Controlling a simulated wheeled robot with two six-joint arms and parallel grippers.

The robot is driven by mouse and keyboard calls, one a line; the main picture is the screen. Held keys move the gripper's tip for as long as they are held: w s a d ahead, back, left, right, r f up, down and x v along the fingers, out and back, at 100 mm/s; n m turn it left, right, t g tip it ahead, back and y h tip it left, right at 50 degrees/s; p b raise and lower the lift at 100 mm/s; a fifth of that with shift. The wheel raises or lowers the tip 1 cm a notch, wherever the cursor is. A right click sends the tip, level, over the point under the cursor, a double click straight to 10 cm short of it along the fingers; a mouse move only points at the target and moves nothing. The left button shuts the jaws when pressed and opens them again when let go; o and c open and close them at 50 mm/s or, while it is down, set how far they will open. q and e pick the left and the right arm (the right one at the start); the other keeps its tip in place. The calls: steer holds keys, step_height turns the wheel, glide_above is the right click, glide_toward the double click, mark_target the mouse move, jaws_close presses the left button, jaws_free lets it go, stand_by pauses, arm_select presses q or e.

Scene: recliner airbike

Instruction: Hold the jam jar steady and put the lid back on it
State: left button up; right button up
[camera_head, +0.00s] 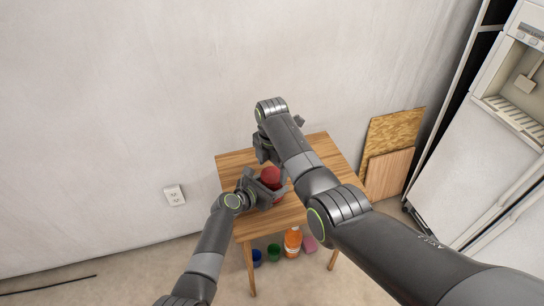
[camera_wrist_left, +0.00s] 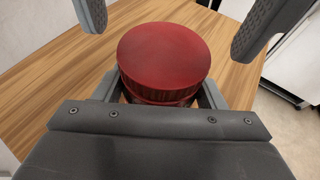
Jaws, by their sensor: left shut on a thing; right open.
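The jam jar (camera_head: 279,191) stands on the small wooden table (camera_head: 315,188), with my left gripper (camera_head: 266,191) shut around it from the left. The red lid (camera_head: 270,173) sits on top of the jar. In the left wrist view the round, ribbed lid (camera_wrist_left: 164,55) looks about level, with a red edge just below it. I cannot tell if it is tightened. My right gripper (camera_head: 274,148) is open and empty behind the jar. Two grey fingers, apparently its own, show apart beyond the lid in the left wrist view. My left fingers and right arm hide parts of the jar.
Under the table are a blue cup (camera_head: 257,256), a green one (camera_head: 274,252), an orange bottle (camera_head: 293,241) and a pink item (camera_head: 309,242). Boards (camera_head: 390,150) lean on the wall at right, near a white machine (camera_head: 470,170). The tabletop's front right is clear.

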steer(key=shift+f, duration=1)
steer(key=c, duration=1)
steer(key=m, duration=0.6)
steer(key=o, duration=1.1)
steer(key=shift+c, duration=0.2)
steer(key=shift+r, duration=2.25)
steer(key=shift+c, duration=0.3)
